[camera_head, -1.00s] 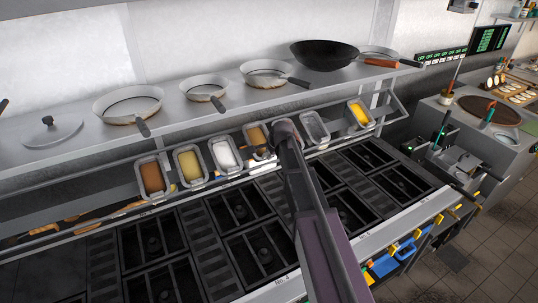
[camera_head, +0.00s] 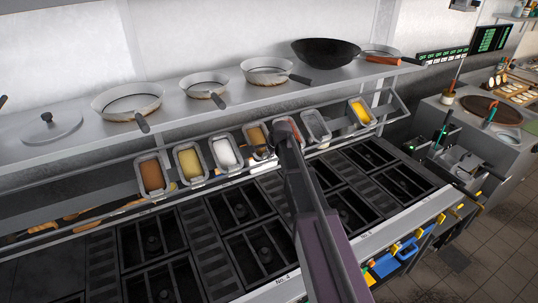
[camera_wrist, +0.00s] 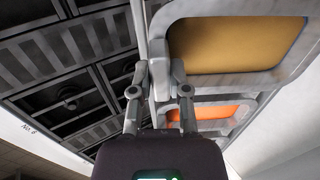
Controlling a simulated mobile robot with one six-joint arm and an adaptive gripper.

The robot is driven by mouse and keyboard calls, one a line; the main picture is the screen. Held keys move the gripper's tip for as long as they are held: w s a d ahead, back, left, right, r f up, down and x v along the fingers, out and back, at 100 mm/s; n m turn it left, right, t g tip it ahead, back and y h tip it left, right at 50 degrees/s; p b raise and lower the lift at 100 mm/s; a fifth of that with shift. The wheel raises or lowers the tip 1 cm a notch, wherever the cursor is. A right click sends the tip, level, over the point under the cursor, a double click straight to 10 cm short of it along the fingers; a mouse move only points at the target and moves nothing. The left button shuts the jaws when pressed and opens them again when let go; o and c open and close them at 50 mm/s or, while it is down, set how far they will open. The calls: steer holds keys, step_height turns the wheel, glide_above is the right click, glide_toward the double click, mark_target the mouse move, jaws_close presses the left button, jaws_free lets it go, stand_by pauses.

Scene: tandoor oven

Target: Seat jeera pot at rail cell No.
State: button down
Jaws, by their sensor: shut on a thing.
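My gripper (camera_wrist: 160,88) is shut on the upright tab of a metal pot with tan contents (camera_wrist: 235,45), which fills the top right of the wrist view. No pot label can be read, so I cannot tell by name which is jeera.
The rail (camera_head: 120,210) also holds pots with reddish-brown (camera_head: 151,176), yellow (camera_head: 188,165) and white (camera_head: 226,154) contents, a grey-looking pot (camera_head: 316,126) and a yellow one (camera_head: 361,114). Burner grates (camera_head: 240,210) lie below; pans (camera_head: 128,100) stand on the shelf above.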

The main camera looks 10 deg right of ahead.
steer(key=shift+b+x, duration=0.7)
steer(key=shift+x, duration=0.1)
steer(key=c, duration=0.5)
jaws_free()
steer(key=shift+s+r, duration=0.1)
steer(key=shift+r, duration=0.05)
steer(key=p+v, duration=0.7)
steer(key=shift+s+d+r, duration=0.1)
steer(key=shift+s+r, duration=0.05)
steer(key=shift+r, duration=0.1)
stand_by(0.4)
stand_by(0.7)
